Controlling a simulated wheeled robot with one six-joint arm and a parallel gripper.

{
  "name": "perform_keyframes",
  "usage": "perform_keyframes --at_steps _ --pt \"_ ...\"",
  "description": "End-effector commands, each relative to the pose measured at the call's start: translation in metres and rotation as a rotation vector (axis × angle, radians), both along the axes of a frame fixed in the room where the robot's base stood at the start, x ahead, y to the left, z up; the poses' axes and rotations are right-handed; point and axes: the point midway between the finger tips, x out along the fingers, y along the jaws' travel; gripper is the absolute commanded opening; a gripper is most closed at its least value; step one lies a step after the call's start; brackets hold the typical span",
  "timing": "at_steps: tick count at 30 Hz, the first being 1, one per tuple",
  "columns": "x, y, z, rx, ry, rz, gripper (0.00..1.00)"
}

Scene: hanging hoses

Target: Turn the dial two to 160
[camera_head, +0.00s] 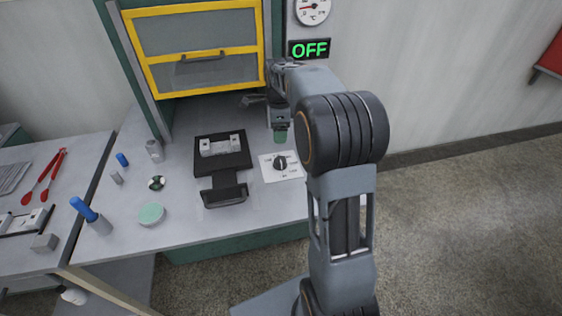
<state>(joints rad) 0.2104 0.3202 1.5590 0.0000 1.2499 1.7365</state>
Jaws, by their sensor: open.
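A black dial (281,163) sits on a white plate (292,173) with small markings, on the right part of the grey table. I see only this one dial, and its markings are too small to read. My gripper (281,137) is just behind the dial in the picture, pointing down, with green at its tip. It is open and holds nothing that I can see. I cannot tell its height over the table. A sign reading OFF (309,49) and a round °C gauge (313,9) are on the wall above.
A yellow-framed cabinet (197,50) stands at the back of the table. A black fixture (223,168) is left of the dial plate. A green disc (151,214) and a blue-capped bottle (91,216) are farther left. Red tongs (44,177) lie on the left table.

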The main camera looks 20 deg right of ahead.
Motion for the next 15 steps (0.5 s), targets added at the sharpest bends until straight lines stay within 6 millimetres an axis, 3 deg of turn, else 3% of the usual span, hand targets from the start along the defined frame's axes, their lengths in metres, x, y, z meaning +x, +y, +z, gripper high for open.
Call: perform_keyframes --at_steps 5,15 --pt "0.007 -0.007 -0.019 0.004 0.016 -0.084 0.69" --pt "0.006 -0.008 -0.082 0.004 0.017 -0.087 0.69"
